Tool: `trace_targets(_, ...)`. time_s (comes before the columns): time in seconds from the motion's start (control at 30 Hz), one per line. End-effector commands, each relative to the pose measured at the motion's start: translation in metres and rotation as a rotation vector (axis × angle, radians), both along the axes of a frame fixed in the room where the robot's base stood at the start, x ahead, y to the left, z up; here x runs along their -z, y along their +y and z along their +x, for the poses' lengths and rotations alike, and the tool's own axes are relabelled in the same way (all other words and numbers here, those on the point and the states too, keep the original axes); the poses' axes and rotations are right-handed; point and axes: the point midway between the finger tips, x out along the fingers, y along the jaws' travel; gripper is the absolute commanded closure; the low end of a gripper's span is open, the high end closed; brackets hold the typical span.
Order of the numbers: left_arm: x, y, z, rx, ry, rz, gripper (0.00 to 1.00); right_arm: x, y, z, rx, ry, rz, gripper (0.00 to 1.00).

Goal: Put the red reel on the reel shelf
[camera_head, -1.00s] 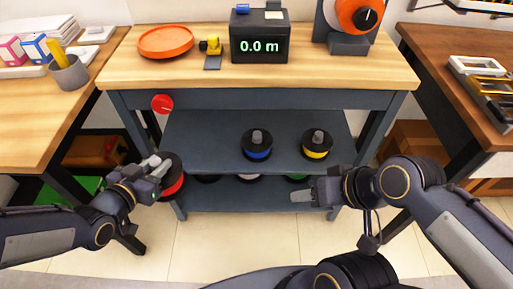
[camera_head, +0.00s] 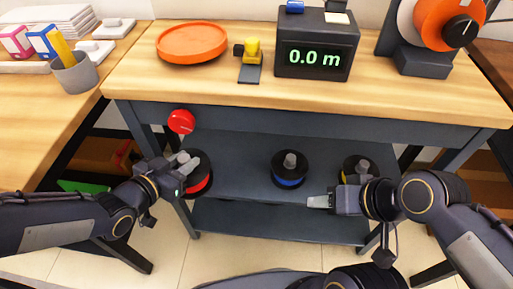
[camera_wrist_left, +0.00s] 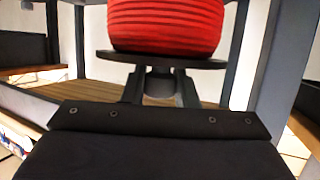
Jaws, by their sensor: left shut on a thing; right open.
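The red reel (camera_head: 200,186), with black flanges and a grey hub, is at the left end of the upper reel shelf (camera_head: 240,165) under the workbench. My left gripper (camera_head: 186,160) is shut on its hub. Whether the reel touches the shelf I cannot tell. In the left wrist view the red winding (camera_wrist_left: 165,25) and a black flange fill the top, with the fingers (camera_wrist_left: 160,85) around the hub. A blue reel (camera_head: 290,170) and a yellow reel (camera_head: 357,170) stand on the same shelf. My right gripper (camera_head: 320,201) is open and empty, in front of the shelf.
A red disc (camera_head: 181,121) hangs at the bench front above the red reel. A lower shelf (camera_head: 270,222) lies below. The upper shelf has free room between the red and blue reels. The bench top holds an orange tray (camera_head: 191,43) and a display box (camera_head: 316,50).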

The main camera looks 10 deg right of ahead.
Motion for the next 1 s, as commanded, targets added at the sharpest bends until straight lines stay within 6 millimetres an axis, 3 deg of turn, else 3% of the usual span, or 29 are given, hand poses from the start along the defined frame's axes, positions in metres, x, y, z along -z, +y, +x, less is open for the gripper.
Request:
trace_targets(0.17, 0.011, -0.012, 0.015, 0.004, -0.003, -0.002, 1.0, 0.011, 0.0, 0.0, 0.0, 0.0, 0.0, 0.52)
trace_targets(0.47, 0.044, -0.053, 0.073, 0.004, -0.003, -0.002, 1.0, 0.037, 0.0, 0.0, 0.0, 0.0, 0.0, 0.52)
trace_targets(0.6, 0.071, -0.065, 0.091, 0.002, 0.0, 0.0, 1.0, 0.05, 0.0, 0.0, 0.0, 0.0, 0.0, 0.52)
trace_targets(1.0, 0.099, -0.079, 0.114, 0.0, -0.003, -0.001, 1.0, 0.062, 0.0, 0.0, 0.0, 0.0, 0.0, 0.52)
